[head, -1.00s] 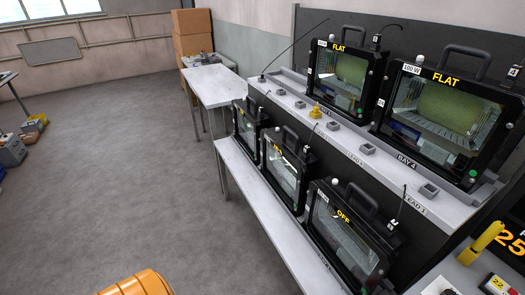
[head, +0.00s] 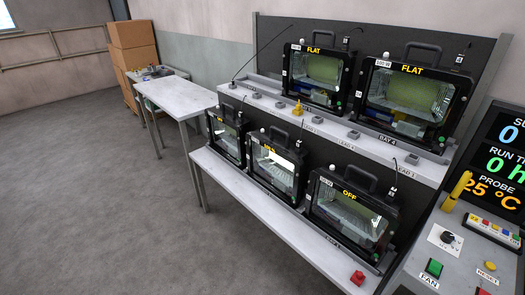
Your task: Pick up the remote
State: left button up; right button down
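I cannot clearly make out a remote in the head view. A light strip with coloured buttons (head: 494,230) lies on the grey control panel (head: 462,262) at the right; I cannot tell whether it is the remote. A yellow upright stick-like piece (head: 456,191) stands at the panel's back left. Neither of my grippers is in view.
Black-framed floodlights stand on two levels: a FLAT one (head: 416,95) on the upper ledge, an OFF one (head: 350,214) on the lower bench (head: 250,197). A white table (head: 175,97) and stacked cardboard boxes (head: 133,55) stand behind. The grey floor (head: 90,200) at left is open.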

aim_at(474, 221)
jog(key=z, duration=1.8)
jog(key=i+l+u, duration=0.15)
jog(key=u, duration=0.25)
jog(key=i+l+u, duration=0.2)
jog(key=u, duration=0.2)
jog(key=i+l+u, duration=0.1)
jog(key=l+u, duration=0.2)
jog(key=u, duration=0.15)
jog(key=i+l+u, duration=0.1)
jog(key=l+u, duration=0.3)
jog(key=j, duration=0.15)
